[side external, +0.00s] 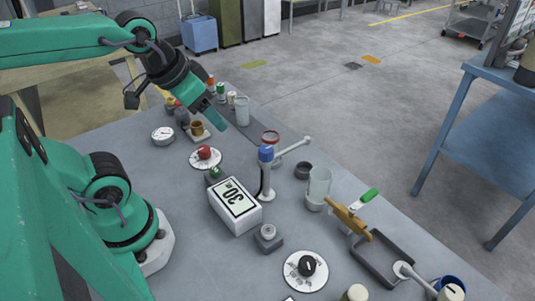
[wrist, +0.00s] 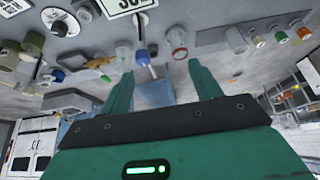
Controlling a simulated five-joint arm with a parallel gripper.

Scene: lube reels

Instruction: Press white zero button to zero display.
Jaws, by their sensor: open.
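The display (side external: 236,203) is a white box with a black-framed face reading "30" and smaller marks, in the middle of the table. Its edge shows at the top of the wrist view (wrist: 125,5). A small grey block with a pale round top (side external: 268,231) stands just in front of it; I take this as the white zero button. It also shows in the wrist view (wrist: 86,11). My gripper (side external: 216,116) is raised over the far part of the table, well away from the button. In the wrist view its two fingers (wrist: 158,82) are apart with nothing between them.
A blue-topped stand (side external: 266,155) rises beside the display. A red knob on a white dial (side external: 205,154) lies behind it, and a black knob on a white dial (side external: 306,266) in front. A clear cup (side external: 319,183) and a brass piece (side external: 349,219) are to the right.

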